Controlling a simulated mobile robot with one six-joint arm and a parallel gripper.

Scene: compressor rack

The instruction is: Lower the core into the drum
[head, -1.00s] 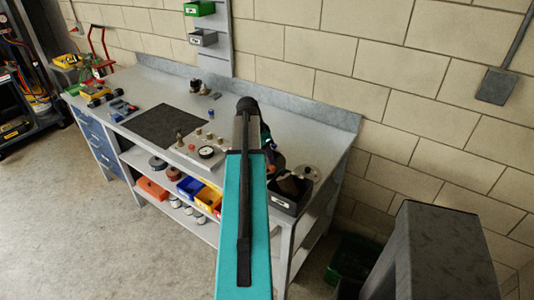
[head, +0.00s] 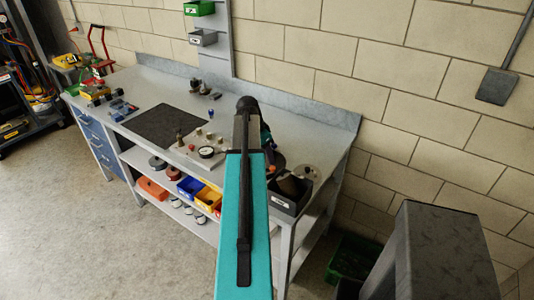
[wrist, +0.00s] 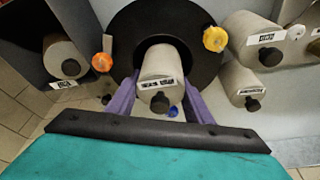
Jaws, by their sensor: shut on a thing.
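The core (wrist: 160,62) is a light grey cylinder with a white label and a black knob at its near end. My gripper (wrist: 157,100) has purple fingers on both sides of the core and is shut on it. Behind the core is the drum (wrist: 125,32), a wide black ring with a dark round opening. In the wrist view the core overlaps this opening; I cannot tell how deep its far end sits. An orange knob (wrist: 103,62) and a yellow knob (wrist: 215,39) sit at the drum's edge. In the head view my arm hides the gripper and core.
Similar grey cylinders (wrist: 250,40) and (wrist: 243,85) stand close right of the drum. A dark bin (wrist: 28,50) holding another cylinder is at the left; the bin also shows in the head view (head: 284,204). A dark mat (head: 170,124) lies on the grey bench (head: 300,122).

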